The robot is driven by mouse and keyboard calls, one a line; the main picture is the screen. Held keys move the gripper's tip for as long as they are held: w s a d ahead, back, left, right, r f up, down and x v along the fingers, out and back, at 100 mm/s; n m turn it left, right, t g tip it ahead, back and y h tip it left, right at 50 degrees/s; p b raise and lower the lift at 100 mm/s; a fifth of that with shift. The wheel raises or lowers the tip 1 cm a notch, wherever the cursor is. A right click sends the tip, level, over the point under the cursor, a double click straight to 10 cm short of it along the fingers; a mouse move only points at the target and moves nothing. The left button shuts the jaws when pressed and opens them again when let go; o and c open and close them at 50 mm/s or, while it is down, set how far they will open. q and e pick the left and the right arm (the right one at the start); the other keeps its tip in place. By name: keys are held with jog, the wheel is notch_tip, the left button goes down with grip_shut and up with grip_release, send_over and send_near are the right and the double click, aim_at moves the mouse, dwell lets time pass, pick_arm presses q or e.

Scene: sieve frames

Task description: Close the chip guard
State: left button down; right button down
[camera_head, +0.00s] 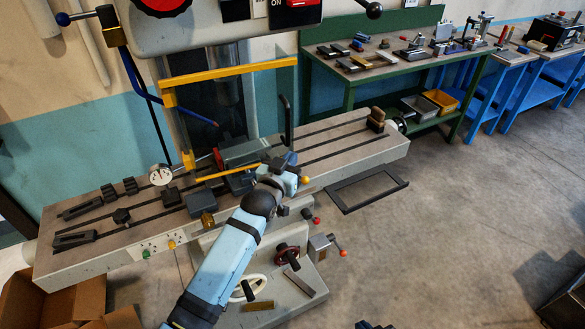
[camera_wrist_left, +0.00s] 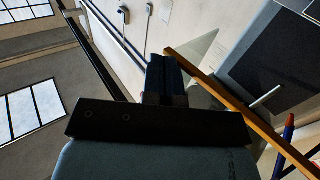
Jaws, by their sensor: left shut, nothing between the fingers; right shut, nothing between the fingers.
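The chip guard (camera_head: 228,70) is a yellow frame at the milling machine, with a long top bar, a left post and a lower bar (camera_head: 228,173) near the vise. It seems to hold a clear pane. A black upright bar (camera_head: 287,120) stands by its right end. My left gripper (camera_head: 291,159) is shut and empty, over the machine table just right of the vise (camera_head: 240,153). In the left wrist view, its shut fingers (camera_wrist_left: 165,76) are beside a yellow bar (camera_wrist_left: 235,100). Whether they touch it, I cannot tell. My right gripper is not clearly in view.
The slotted machine table (camera_head: 340,150) carries clamps, blocks and a dial gauge (camera_head: 161,174). Handwheels (camera_head: 288,254) stick out below it. A green workbench (camera_head: 375,65) with tools stands behind right. Cardboard boxes (camera_head: 60,290) lie front left. The floor on the right is mostly clear.

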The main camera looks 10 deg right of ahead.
aim_at(288, 150)
pick_arm(q)
jog(key=w, duration=0.2)
jog(key=shift+w+b, duration=0.4)
jog(key=shift+w+a+r, duration=0.1)
jog(key=shift+w+r, duration=0.05)
jog(key=shift+r, duration=0.05)
jog(key=shift+r, duration=0.15)
